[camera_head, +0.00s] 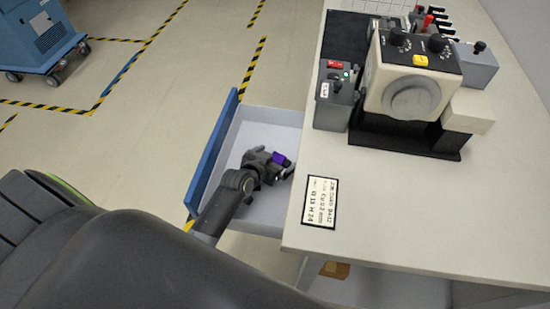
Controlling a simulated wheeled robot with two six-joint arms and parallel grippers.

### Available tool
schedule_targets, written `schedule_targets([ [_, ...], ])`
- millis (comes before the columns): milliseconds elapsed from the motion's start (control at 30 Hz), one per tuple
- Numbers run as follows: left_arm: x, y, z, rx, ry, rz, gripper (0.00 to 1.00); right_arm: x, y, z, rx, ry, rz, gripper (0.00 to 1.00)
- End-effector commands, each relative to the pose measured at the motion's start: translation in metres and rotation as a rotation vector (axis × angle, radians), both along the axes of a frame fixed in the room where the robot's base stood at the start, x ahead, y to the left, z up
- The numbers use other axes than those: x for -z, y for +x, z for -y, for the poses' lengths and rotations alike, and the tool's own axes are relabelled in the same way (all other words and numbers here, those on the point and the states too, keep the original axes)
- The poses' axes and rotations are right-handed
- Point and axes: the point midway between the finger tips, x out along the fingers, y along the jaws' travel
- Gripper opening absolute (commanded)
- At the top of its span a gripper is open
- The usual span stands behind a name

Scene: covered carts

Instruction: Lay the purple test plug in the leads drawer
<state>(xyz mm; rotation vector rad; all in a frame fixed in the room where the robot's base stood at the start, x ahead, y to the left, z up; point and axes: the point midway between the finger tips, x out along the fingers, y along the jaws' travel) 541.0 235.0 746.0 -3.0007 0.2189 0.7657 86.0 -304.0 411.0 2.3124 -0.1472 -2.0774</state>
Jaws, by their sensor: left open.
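The purple test plug (280,158) shows as a small purple piece at the tip of my left gripper (285,168). My left gripper is open, over the inside of the pulled-out drawer, with its fingers beside the plug. I cannot tell whether the plug touches a finger or rests on the drawer floor; the gripper hides part of it. The drawer (270,119), with a white inside and a blue front, sticks out from the left side of the bench. My right gripper is not in view.
The white bench top (400,210) carries a cream instrument (411,94), a grey switch box (336,95) and a printed label card (320,202). A blue cart (38,37) stands on the floor at the upper left. The floor left of the drawer is clear.

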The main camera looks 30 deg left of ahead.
Motion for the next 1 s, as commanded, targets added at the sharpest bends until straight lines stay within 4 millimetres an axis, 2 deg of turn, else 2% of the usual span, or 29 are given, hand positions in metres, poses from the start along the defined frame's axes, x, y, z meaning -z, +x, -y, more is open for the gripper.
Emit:
schedule_targets([
  [167,-0.010,0.000,0.000,0.000,0.000,0.000,1.00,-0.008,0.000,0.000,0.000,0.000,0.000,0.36],
  [700,-0.038,-0.059,-0.009,0.000,0.001,-0.001,1.00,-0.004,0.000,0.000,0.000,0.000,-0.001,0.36],
  [1000,-0.042,-0.065,-0.010,0.001,0.000,-0.001,1.00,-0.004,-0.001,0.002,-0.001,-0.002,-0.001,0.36],
])
